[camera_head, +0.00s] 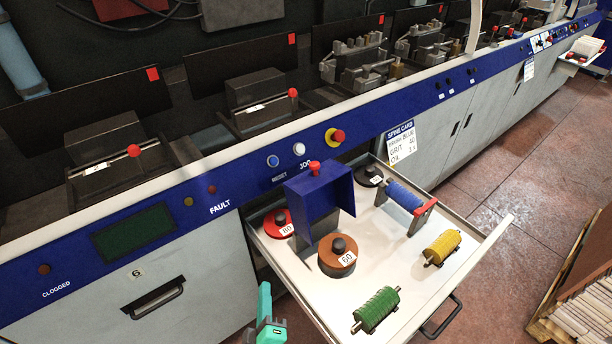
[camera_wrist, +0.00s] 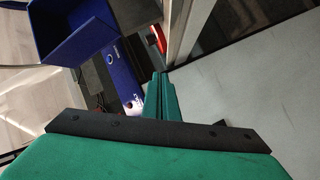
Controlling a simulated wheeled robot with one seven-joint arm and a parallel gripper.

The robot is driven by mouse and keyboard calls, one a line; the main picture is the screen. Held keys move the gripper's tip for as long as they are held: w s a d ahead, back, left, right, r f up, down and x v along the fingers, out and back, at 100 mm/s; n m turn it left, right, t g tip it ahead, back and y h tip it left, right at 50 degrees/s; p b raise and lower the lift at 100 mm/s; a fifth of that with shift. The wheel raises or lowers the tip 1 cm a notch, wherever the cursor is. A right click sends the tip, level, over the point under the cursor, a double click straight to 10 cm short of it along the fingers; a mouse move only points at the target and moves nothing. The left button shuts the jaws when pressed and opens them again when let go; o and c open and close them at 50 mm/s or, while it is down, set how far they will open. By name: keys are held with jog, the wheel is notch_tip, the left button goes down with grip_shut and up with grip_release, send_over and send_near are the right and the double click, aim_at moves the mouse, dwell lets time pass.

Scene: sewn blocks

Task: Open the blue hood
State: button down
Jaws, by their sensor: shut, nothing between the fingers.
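The blue hood (camera_head: 322,205) stands in the pulled-out white drawer, over a dark block, with a red knob (camera_head: 314,168) at its top edge. Its angled panels show in the head view; I cannot tell how far it is lifted. It also shows at the upper left of the wrist view (camera_wrist: 88,32). My green gripper (camera_head: 266,318) is at the bottom of the head view, in front of the drawer's left side and apart from the hood. In the wrist view its fingers (camera_wrist: 160,95) are together and empty.
The drawer (camera_head: 404,290) also holds a red disc (camera_head: 278,222), an orange disc (camera_head: 338,256), and green (camera_head: 376,309), yellow (camera_head: 442,247) and blue (camera_head: 404,197) rollers. A blue control panel (camera_head: 240,180) runs behind it.

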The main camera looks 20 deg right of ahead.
jog(key=w+d+r+n+h, duration=0.1)
jog(key=w+d+r+h, duration=0.3)
jog(key=w+r, duration=0.55)
jog(key=m+g+h, duration=0.1)
jog(key=g+h, duration=0.1)
jog(key=h, duration=0.3)
send_near(307, 180)
jog(key=w+a+r, duration=0.2)
jog(key=w, duration=0.2)
jog(key=w+d, duration=0.1)
jog(key=d, duration=0.1)
jog(key=w+d, duration=0.2)
jog(key=d, duration=0.1)
jog(key=w+d, duration=0.2)
jog(key=shift+d+r, duration=0.3)
jog(key=shift+d, duration=0.05)
jog(key=shift+s+d, duration=0.45)
jog(key=shift+s, duration=0.35)
